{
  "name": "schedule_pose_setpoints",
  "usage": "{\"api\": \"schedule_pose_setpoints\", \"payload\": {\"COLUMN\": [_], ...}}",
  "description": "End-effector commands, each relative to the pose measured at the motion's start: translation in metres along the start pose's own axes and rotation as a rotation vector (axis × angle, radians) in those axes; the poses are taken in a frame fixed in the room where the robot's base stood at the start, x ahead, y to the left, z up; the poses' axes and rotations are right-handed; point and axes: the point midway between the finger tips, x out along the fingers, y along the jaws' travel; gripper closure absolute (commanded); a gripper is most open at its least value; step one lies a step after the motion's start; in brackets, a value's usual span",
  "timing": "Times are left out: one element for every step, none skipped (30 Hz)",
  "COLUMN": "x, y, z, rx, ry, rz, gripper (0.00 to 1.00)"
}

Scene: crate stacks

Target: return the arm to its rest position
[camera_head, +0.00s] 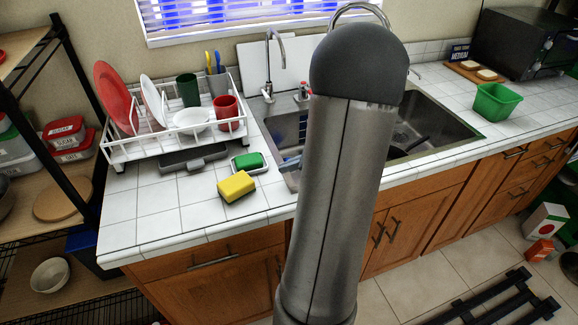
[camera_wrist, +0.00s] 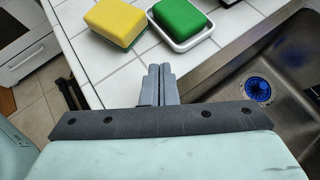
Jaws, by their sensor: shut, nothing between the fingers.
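My gripper (camera_wrist: 160,82) shows in the wrist view with its two grey fingers together and nothing between them. The fingertips point at the counter, a little short of the yellow sponge (camera_wrist: 117,22) and the green sponge (camera_wrist: 180,20) in its white dish. In the head view, my grey arm rises large through the middle, over the front of the counter and part of the sink. My gripper is not visible there.
The yellow sponge (camera_head: 236,187) and green sponge (camera_head: 248,160) lie on the tiled counter (camera_head: 160,227), left of the sink (camera_head: 440,135). A loaded white dish rack (camera_head: 180,145) stands behind. A faucet (camera_head: 270,60) rises behind the sink. A green bin (camera_head: 497,101) stands at right. A black-framed shelf (camera_head: 75,75) is at left.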

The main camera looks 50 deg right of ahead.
Motion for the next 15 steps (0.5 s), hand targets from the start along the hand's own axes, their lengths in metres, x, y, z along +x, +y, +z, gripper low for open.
{"api": "schedule_pose_setpoints", "payload": {"x": [-0.002,-0.003,-0.004,-0.005,-0.005,-0.005,-0.005,-0.005,-0.005,-0.005,-0.005,-0.004,0.001,0.005,0.013], "y": [0.000,0.000,0.000,0.000,0.000,0.000,0.000,0.000,0.000,0.000,0.000,0.001,0.006,0.013,0.025], "z": [-0.002,-0.002,-0.003,-0.003,-0.003,-0.003,-0.003,-0.003,-0.003,-0.003,-0.003,-0.002,0.003,0.009,0.017], "rx": [0.000,-0.001,-0.001,-0.001,-0.001,-0.001,-0.001,-0.001,-0.001,-0.001,-0.001,-0.004,-0.033,-0.066,-0.122], "ry": [0.000,0.000,0.001,0.001,0.001,0.001,0.001,0.001,0.001,0.001,0.001,0.001,0.011,0.022,0.042], "rz": [-0.001,-0.001,0.000,0.000,0.000,0.000,0.000,0.000,0.000,0.000,0.000,0.002,0.023,0.044,0.083], "gripper": [1.00,1.00,1.00,1.00,1.00,1.00,1.00,1.00,1.00,1.00,1.00,1.00,1.00,1.00,1.00]}}
